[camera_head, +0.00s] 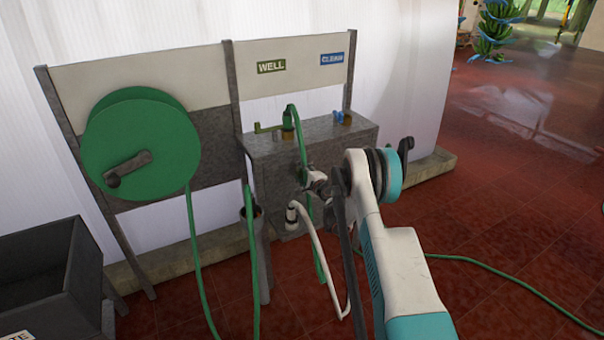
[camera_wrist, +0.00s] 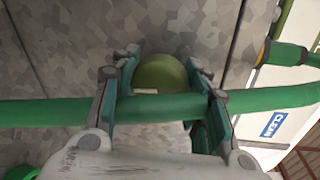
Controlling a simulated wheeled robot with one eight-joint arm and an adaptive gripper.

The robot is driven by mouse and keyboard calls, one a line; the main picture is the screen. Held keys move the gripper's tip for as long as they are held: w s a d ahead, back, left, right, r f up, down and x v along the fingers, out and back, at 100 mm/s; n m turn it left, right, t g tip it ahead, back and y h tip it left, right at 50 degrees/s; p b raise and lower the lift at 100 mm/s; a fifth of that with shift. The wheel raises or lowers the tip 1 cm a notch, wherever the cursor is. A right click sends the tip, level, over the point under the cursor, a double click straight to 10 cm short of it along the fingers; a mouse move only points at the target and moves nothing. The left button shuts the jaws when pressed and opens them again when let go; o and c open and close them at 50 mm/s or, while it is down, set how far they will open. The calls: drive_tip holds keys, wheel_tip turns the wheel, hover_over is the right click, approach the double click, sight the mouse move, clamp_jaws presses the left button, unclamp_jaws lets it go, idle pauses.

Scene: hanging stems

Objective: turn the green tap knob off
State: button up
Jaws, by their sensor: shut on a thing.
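In the wrist view a rounded olive-green knob (camera_wrist: 160,73) sits between the two fingers of my gripper (camera_wrist: 160,80). The fingers are shut on its sides. A small pale mark shows on the knob's near edge. In the head view my gripper (camera_head: 316,180) is at the front of the grey tap box (camera_head: 345,148), below the WELL sign (camera_head: 271,66). The knob itself cannot be made out there, as my gripper and the hose cover that spot.
A green hose (camera_wrist: 165,107) crosses the wrist view close to my fingers. A blue tap (camera_head: 341,117) sits on the box's right, under the CLEAN sign (camera_head: 332,58). A green hose reel (camera_head: 140,140) is at left. A white pipe (camera_head: 322,250) curves below my gripper. Open red floor lies right.

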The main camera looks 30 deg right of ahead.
drive_tip(key=shift+s+f+m, duration=0.1)
drive_tip(key=shift+m, duration=0.5)
drive_tip(key=o, duration=1.1)
drive_tip(key=shift+d, duration=0.1)
drive_tip(key=s, duration=0.4)
drive_tip(key=s+r, duration=0.1)
drive_tip(key=s, duration=0.3)
drive_tip(key=s+r, duration=0.1)
drive_tip(key=s, duration=0.2)
drive_tip(key=shift+s+d, duration=0.15)
drive_tip(key=shift+s, duration=0.25)
